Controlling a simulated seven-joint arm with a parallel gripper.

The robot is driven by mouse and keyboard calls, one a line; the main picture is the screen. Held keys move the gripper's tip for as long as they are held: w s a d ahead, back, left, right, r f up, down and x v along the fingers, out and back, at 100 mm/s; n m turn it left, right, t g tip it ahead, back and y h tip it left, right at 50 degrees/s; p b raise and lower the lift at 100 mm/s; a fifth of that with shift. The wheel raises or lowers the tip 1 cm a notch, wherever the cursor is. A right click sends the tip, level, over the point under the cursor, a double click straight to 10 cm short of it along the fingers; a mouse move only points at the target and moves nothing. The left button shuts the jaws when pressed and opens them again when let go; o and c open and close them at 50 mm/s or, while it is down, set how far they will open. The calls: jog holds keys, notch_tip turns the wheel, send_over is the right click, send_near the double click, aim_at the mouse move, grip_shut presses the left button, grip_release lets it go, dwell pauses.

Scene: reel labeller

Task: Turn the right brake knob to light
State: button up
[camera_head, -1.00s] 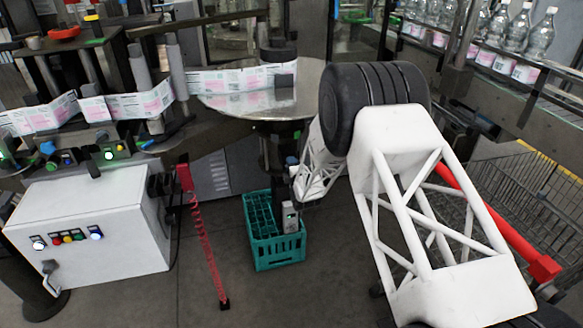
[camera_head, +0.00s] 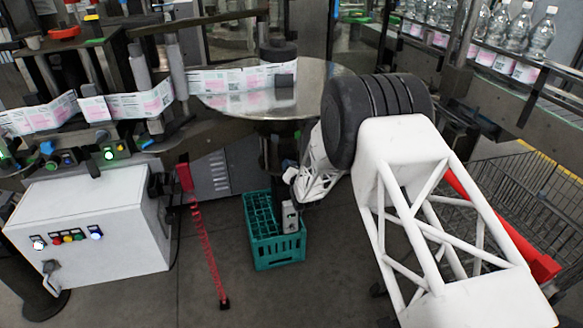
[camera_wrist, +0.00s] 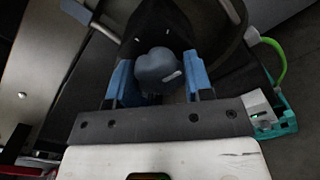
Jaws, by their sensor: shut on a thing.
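In the wrist view, a grey-blue lobed knob (camera_wrist: 157,68) with a short pale mark on its right side sits between the two blue fingers of my gripper (camera_wrist: 160,80). The fingers are closed on the knob from left and right. The knob is fixed in front of a dark, rounded housing. No setting label can be read there, so I cannot tell which setting the mark points to. In the head view, the knob cannot be made out, and my gripper is mostly hidden beside the machine under the round metal table (camera_head: 315,95).
A teal crate (camera_head: 279,252) stands on the floor close below my wrist. A red coiled cord (camera_head: 207,250) hangs left of it. A white control box (camera_head: 95,210) stands at left. A wire cart (camera_head: 540,195) is at right.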

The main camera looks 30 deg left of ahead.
jog(key=n, duration=0.5)
jog(key=shift+n, duration=0.3)
dwell(0.4)
jog(key=o, duration=0.9)
jog(key=shift+d, duration=0.1)
jog(key=shift+v, duration=3.8)
